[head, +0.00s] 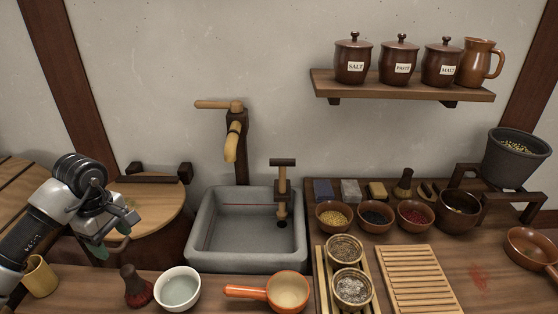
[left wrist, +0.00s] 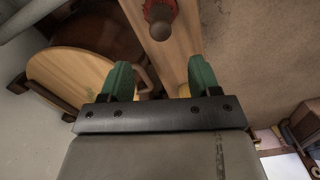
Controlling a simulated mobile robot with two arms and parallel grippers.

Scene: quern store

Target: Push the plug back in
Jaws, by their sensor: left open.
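The grey stone sink (head: 200,250) stands in the middle of the counter. A wooden plug with a dark T-shaped handle (head: 282,185) stands upright at its right side, passing through a dark bracket. Its lower end is by a dark drain hole (head: 282,223); I cannot tell whether it sits in the hole. My left gripper (head: 110,240) is at the left, above the counter's left part and well apart from the plug. Its green fingers are spread and empty in the left wrist view (left wrist: 160,78). My right gripper is not in view.
A wooden spout (head: 231,145) overhangs the sink. A round wooden lid (head: 155,215) lies left of it. A cup (head: 39,276), brush (head: 137,287), white bowl (head: 177,289) and orange pan (head: 287,291) line the front. Spice bowls (head: 333,216) stand at right.

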